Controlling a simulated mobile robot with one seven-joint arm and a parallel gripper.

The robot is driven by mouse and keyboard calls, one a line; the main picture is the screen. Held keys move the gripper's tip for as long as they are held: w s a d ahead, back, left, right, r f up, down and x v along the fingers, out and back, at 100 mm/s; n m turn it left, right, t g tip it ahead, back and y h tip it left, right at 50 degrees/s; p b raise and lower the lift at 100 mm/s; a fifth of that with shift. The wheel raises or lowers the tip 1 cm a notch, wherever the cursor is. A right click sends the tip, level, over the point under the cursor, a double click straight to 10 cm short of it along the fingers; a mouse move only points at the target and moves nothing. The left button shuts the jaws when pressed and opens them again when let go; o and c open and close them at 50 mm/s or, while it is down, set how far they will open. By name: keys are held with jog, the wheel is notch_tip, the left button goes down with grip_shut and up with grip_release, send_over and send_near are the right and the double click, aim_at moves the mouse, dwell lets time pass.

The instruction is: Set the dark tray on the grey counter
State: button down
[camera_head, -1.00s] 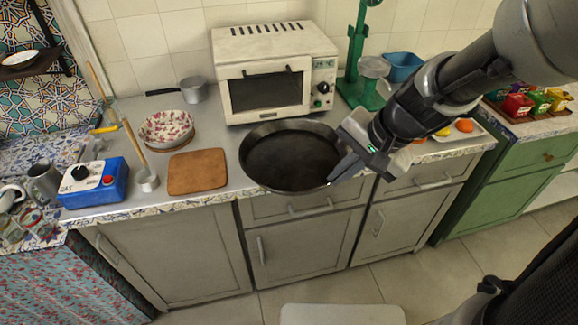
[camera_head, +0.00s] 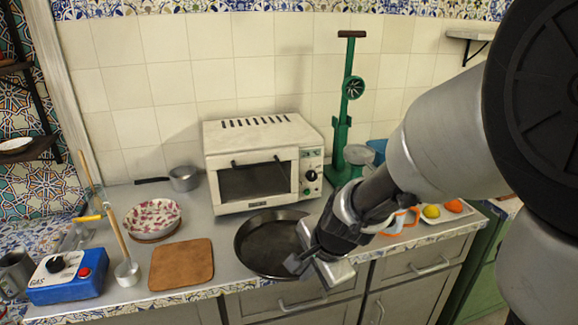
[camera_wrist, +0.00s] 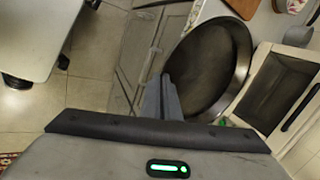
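The dark tray (camera_head: 266,246) is a round black pan with a raised rim. In the head view it lies level at the grey counter (camera_head: 222,232), in front of the toaster oven; whether its base fully touches the counter is hard to tell. My gripper (camera_head: 300,262) is at its right front rim and hides part of it. In the wrist view the fingers (camera_wrist: 165,88) are close together at the near rim of the tray (camera_wrist: 212,68), appearing shut on it.
The white toaster oven (camera_head: 262,165) stands right behind the tray. A brown board (camera_head: 181,265), a ladle (camera_head: 127,272) and a patterned bowl (camera_head: 153,218) are to the left. A white plate with fruit (camera_head: 432,225) is to the right. The counter's front edge is close.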

aim_at(290, 248)
jog(key=w+a, duration=0.1)
jog(key=w, duration=0.2)
jog(key=w+a, duration=0.1)
jog(key=w, duration=0.2)
jog(key=w+a, duration=0.1)
jog(key=w, duration=0.3)
jog(key=shift+p, duration=0.3)
jog(key=shift+d+f+b, duration=0.1)
jog(key=shift+f+b, duration=0.2)
jog(key=shift+f, duration=0.4)
jog(key=f, duration=0.2)
jog(key=f+b, duration=0.1)
jog(key=f, duration=0.2)
jog(key=shift+w+f, duration=0.2)
jog(key=shift+f, duration=0.05)
jog(key=shift+b, duration=0.3)
jog(key=c, duration=2.5)
grip_release()
jog(key=shift+s+f, duration=0.1)
jog(key=shift+f, duration=0.1)
jog(key=o, duration=0.5)
jog(key=shift+r, duration=0.1)
